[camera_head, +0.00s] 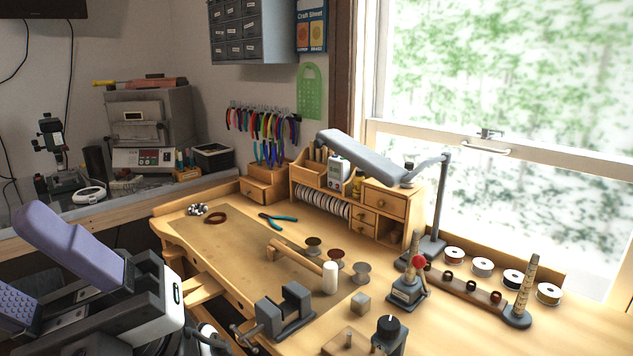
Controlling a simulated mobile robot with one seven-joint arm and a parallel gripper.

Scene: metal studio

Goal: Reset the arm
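My gripper (20,262) is at the lower left of the head view, in front of the workbench's left end. Its two purple fingers stand apart, and one shows a dotted pad. Nothing shows between them. The lower finger is cut off by the picture's left edge. My grey and white arm is folded close behind the gripper, low in the picture.
A wooden workbench (240,262) fills the middle. It bears a vise (284,312), a mallet (328,276), teal pliers (277,219), a lamp (362,158) and several spools. A side counter with a kiln (150,125) stands behind at left. A window is at right.

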